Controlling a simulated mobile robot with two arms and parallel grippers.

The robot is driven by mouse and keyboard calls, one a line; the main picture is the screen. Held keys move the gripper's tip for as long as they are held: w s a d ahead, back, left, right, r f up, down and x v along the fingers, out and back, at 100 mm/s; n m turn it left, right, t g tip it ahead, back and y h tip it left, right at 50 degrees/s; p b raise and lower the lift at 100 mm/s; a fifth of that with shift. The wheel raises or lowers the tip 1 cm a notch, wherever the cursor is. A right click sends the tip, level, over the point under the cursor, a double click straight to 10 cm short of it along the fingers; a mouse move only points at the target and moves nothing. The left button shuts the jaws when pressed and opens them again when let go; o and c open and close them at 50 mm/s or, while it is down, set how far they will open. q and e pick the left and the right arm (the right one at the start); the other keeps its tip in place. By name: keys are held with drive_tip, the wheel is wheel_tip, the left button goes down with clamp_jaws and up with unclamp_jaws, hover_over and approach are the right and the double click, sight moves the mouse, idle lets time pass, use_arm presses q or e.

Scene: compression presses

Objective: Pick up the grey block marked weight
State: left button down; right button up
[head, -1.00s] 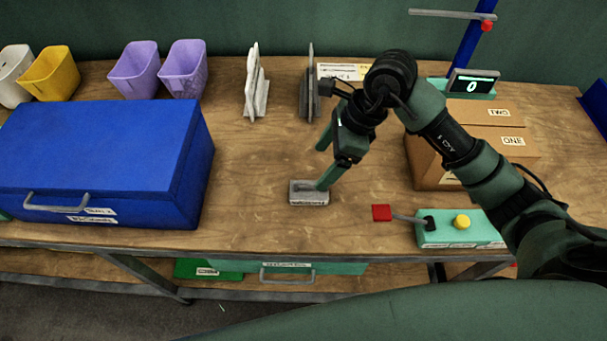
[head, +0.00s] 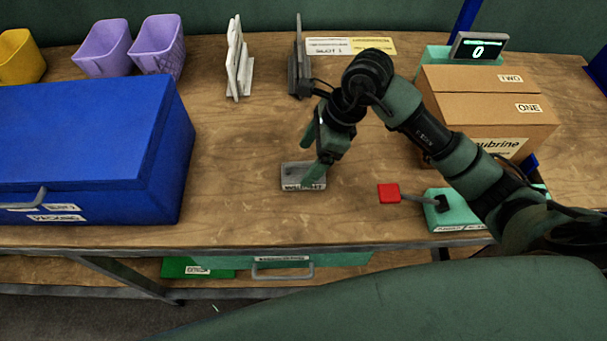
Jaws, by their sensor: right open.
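The grey block (head: 292,178) marked weight lies on the wooden table near its front edge, at the middle of the head view. Its label on the front face is partly legible. My right gripper (head: 308,167) is open, with its green fingers pointing down at the block. One finger overlaps the block's right part in the picture; I cannot tell whether it touches. The other finger shows just above and behind the block. My left gripper is not in view.
A blue box (head: 90,145) stands at the left. A red paddle (head: 388,193) on a green unit (head: 452,214) lies right of the block. A cardboard box (head: 490,105), a white upright holder (head: 238,65) and a grey one (head: 300,65) stand further back. Table around the block is clear.

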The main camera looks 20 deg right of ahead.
sight(302, 165)
drive_tip(key=p+x, duration=0.1)
drive_tip(key=x, duration=0.4)
drive_tip(key=shift+a+f, duration=0.2)
drive_tip(key=shift+f, duration=0.15)
clamp_jaws()
drive_tip(key=shift+w+r, duration=0.15)
drive_tip(key=shift+r, duration=0.05)
